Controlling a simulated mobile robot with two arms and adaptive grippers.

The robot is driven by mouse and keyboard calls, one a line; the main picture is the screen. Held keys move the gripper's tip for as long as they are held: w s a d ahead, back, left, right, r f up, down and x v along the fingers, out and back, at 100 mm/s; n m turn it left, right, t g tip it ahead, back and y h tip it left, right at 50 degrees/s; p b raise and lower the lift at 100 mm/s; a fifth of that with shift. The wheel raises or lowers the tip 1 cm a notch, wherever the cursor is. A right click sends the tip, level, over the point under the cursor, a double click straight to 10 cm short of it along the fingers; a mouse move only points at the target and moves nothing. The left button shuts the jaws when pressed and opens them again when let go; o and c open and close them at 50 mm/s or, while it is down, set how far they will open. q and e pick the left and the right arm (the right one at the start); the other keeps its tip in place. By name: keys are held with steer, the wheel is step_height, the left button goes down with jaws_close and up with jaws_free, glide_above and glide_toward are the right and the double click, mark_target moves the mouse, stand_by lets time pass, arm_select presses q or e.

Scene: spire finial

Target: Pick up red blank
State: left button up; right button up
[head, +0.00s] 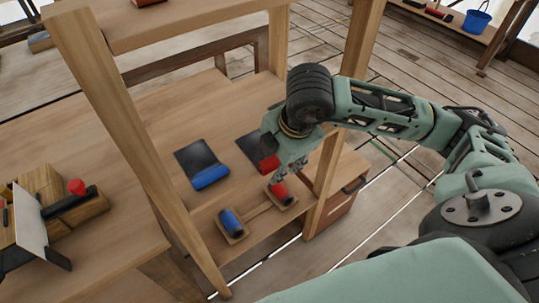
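A red blank (281,193), a short cylinder with dark parts, sits in a small wooden holder at the front edge of the wooden bench. My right gripper (288,173) points down just above and behind it, between the bench posts. Its fingers are small and overlap the red blank in this view, so I cannot tell whether they touch it or how far apart they are. Another red piece (268,164) lies on the front end of a dark sheet, partly hidden by my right gripper. My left gripper is out of view.
A blue cylinder (231,222) sits in the matching left holder. Another blue piece (211,177) lies on a dark sheet (193,156). Wooden posts (345,110) stand close to my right arm. A wooden device with a red knob (76,186) is at left.

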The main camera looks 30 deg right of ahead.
jaws_close()
stand_by(0.3)
steer(key=shift+w+r, duration=0.1)
steer(key=shift+r, duration=0.05)
stand_by(0.3)
